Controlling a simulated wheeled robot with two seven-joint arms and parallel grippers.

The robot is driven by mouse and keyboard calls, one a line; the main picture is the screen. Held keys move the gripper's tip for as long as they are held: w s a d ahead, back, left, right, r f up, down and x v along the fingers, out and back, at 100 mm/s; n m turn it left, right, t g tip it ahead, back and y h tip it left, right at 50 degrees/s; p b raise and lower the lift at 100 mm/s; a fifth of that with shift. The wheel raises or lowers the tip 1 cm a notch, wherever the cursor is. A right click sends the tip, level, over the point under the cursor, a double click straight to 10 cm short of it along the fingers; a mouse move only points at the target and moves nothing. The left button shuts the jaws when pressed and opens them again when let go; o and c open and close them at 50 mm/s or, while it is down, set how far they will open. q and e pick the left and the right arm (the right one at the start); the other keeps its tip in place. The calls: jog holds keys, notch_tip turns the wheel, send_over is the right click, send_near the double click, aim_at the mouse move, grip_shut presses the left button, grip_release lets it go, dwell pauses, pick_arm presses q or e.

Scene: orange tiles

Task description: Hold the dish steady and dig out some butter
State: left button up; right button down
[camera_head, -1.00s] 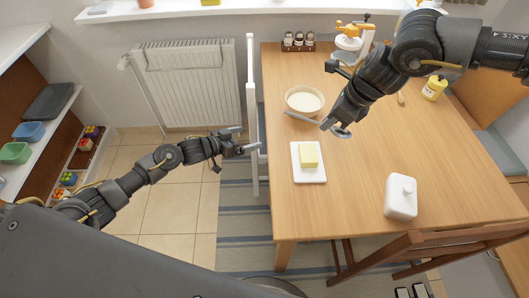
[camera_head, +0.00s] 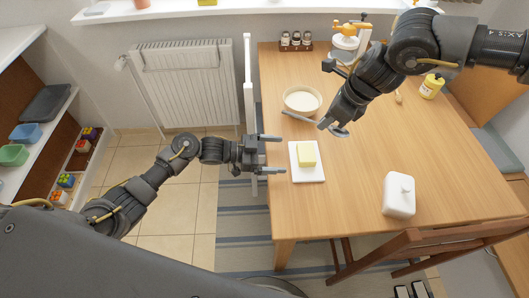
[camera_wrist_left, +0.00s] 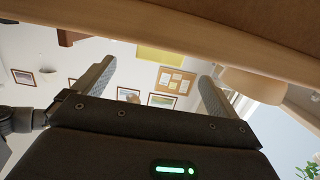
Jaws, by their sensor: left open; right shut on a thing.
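The butter (camera_head: 306,153) is a pale yellow block on a flat white dish (camera_head: 309,176) near the left edge of the table. My left gripper (camera_head: 281,154) is open and empty just left of the dish, its two fingers pointing right towards it, apart from it. Its spread fingers also show in the left wrist view (camera_wrist_left: 154,85), with nothing between them. My right gripper (camera_head: 326,123) is shut on a thin grey utensil (camera_head: 298,117), held above the table behind the butter; its exact kind is hard to tell.
A cream bowl (camera_head: 302,100) stands behind the dish. A chair back (camera_head: 410,242) is at the table's front edge. A white upright post (camera_head: 249,85) stands left of the table.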

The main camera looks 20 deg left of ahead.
aim_at(298, 154)
pick_arm(q)
jog(key=x, duration=0.8)
jog(key=shift+w+d, duration=0.1)
jog(key=shift+d, duration=0.1)
jog(key=shift+c, duration=0.3)
jog(key=c, duration=1.3)
dwell(0.9)
jog(key=o, duration=1.3)
jog(key=shift+o, duration=0.2)
